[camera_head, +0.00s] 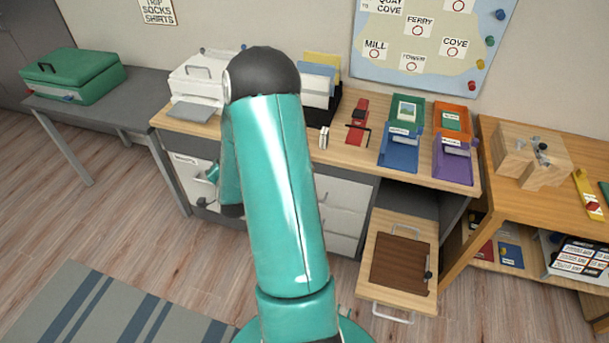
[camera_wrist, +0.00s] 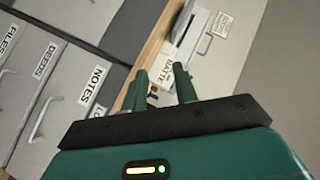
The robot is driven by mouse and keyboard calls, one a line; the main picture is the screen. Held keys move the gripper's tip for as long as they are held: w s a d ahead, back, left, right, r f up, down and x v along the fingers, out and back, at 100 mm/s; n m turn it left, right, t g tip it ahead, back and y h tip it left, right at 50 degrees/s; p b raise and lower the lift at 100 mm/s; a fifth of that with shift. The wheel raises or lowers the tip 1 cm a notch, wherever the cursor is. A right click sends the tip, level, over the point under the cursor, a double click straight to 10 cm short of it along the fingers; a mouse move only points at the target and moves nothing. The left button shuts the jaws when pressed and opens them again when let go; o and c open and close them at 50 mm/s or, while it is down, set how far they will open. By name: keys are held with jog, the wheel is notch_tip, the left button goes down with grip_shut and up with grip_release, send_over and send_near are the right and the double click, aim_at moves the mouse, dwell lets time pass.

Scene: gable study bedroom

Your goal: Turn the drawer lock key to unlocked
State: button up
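My gripper (camera_wrist: 159,84) is in the wrist view with its two green fingers apart and nothing clearly held between them. Pale drawers labelled FILES, DEEDS and NOTES (camera_wrist: 93,85) lie to its left. Another label beside NOTES is partly hidden by my gripper. I cannot make out the lock key in the wrist view. In the head view, a bit of my gripper (camera_head: 213,173) shows by the left drawers (camera_head: 185,172) of the desk, and most of it is hidden behind my arm. A small dark thing on the drawer front there is too small to identify.
The wooden desk top (camera_head: 340,150) carries a white printer (camera_head: 195,78), a red stapler-like thing (camera_head: 358,122) and coloured trays (camera_head: 402,140).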

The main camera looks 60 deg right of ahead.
jog(key=s+d+f+m+g+h, duration=0.4)
jog(key=s+f+m, duration=0.3)
jog(key=s, duration=0.3)
jog(key=s+d+f+m+g+h, duration=0.35)
jog(key=s+f+m, duration=0.4)
jog(key=s, duration=0.35)
jog(key=r+x, duration=0.1)
jog(key=x, duration=1.2)
jog(key=shift+d+h, duration=0.2)
jog(key=shift+h, duration=0.25)
jog(key=shift+g, duration=0.25)
grip_shut()
